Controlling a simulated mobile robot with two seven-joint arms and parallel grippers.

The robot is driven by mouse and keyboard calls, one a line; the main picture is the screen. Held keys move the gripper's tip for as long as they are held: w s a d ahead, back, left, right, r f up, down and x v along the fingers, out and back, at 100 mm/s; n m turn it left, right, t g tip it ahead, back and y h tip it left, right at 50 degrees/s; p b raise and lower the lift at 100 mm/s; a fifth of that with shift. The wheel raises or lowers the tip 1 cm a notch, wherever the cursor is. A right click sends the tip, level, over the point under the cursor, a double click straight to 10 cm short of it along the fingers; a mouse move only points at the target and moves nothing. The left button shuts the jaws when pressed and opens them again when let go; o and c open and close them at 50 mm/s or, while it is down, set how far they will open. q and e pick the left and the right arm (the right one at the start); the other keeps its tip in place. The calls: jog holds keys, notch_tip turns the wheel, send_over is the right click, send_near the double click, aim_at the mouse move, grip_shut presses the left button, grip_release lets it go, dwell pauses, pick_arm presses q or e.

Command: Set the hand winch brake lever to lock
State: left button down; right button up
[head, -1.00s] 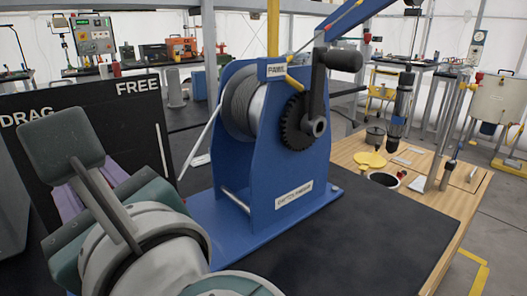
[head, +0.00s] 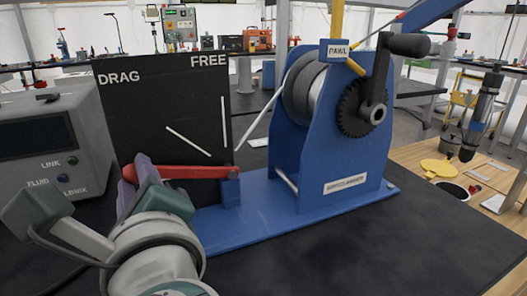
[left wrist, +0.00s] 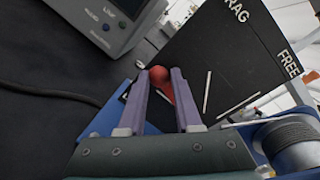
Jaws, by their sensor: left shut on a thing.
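The red brake lever (head: 195,172) lies almost level across the lower part of the black dial panel (head: 170,100), its pivot end at the right on a blue block. The panel reads DRAG at upper left and FREE at upper right, with white marks; no lock label shows. My left gripper (head: 130,178) is shut on the lever's left end. In the left wrist view its purple fingers (left wrist: 163,82) stand on either side of the lever's red knob (left wrist: 159,73). The blue hand winch (head: 330,150) stands right of the panel. My right gripper is out of view.
A grey box with a display (head: 55,135) stands left of the panel, close to my left arm. A crank handle (head: 408,44) sticks out at the winch's top. The dark mat (head: 350,250) in front is clear. Small parts lie on the wooden table at right.

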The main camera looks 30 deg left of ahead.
pick_arm(q)
jog(key=shift+s+a+f+n+h+b, duration=0.1)
jog(key=shift+s+f+n+h+b, duration=0.05)
jog(key=shift+f+n+b, duration=0.65)
jog(key=shift+s+a+f+n+h+b, duration=0.2)
jog(key=shift+f+n, duration=0.4)
jog(key=shift+f, duration=0.4)
jog(key=shift+w+d+f, duration=0.1)
jog(key=shift+d, duration=0.05)
jog(key=c, duration=0.7)
grip_release()
jog(key=shift+w, duration=0.1)
jog(key=shift+o, duration=0.3)
jog(key=shift+r, duration=0.2)
jog(key=v, duration=1)
jog(key=shift+f, duration=0.15)
